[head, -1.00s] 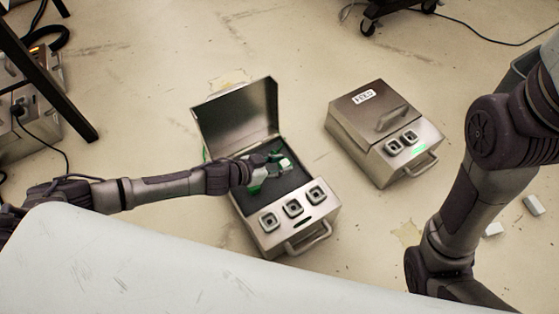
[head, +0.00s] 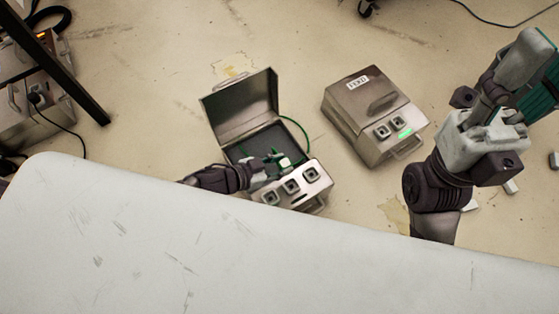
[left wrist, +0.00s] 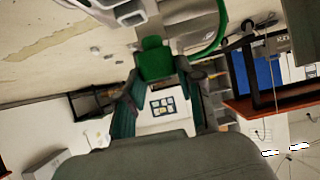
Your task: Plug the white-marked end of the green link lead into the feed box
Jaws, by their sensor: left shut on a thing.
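The open metal case (head: 238,105) stands mid-floor with its lid up, dark foam inside and several square sockets along its front. My left gripper (head: 270,164) is over its inside, near the sockets. It is shut on a green plug, the end of the green lead (head: 304,130); the green plug (left wrist: 155,60) shows between the fingers in the left wrist view. A pale patch shows beside the plug in the head view; I cannot tell if it is the white mark. The lead arcs up over the case's right edge. My right arm is folded at the right; its fingertips are unclear.
A closed metal case (head: 350,92) with a label, a handle, two sockets and a green light stands to the right. Small white blocks (head: 511,187) lie on the floor near my right arm. A metal unit (head: 38,75) with a plugged black cable is at the far left.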

